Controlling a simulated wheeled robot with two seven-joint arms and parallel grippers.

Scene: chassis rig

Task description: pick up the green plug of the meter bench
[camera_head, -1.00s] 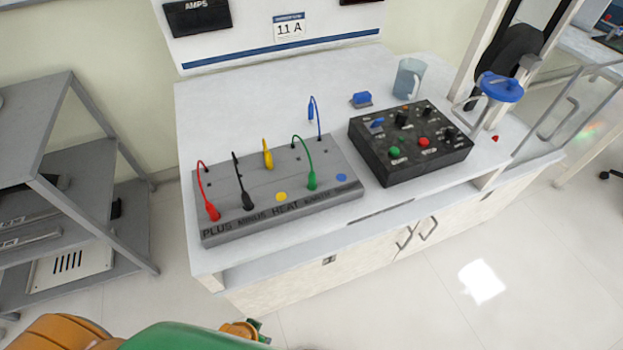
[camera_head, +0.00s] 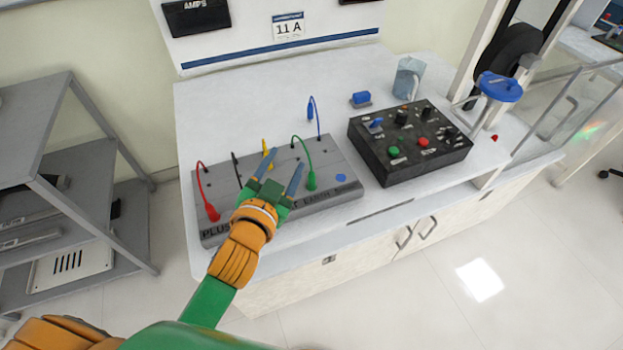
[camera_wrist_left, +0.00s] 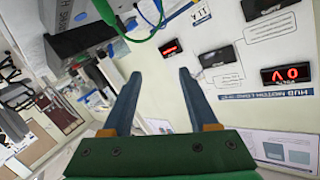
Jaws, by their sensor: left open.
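The green plug (camera_head: 311,180) stands upright on the right part of the grey meter bench (camera_head: 337,188), its green lead arching up to the left. My left gripper (camera_head: 283,165) is open and empty over the middle of the bench, just left of the green plug. It hides the black plug and part of the yellow one. In the left wrist view my left gripper (camera_wrist_left: 157,95) has its fingers apart with nothing between them. A green lead (camera_wrist_left: 147,32) with a green plug end shows beyond the fingers at the top. My right gripper is not in view.
A black control box (camera_head: 410,145) stands close on the right. A clear jug (camera_head: 408,78) stands behind. The white worktop (camera_head: 215,105) is clear at back left.

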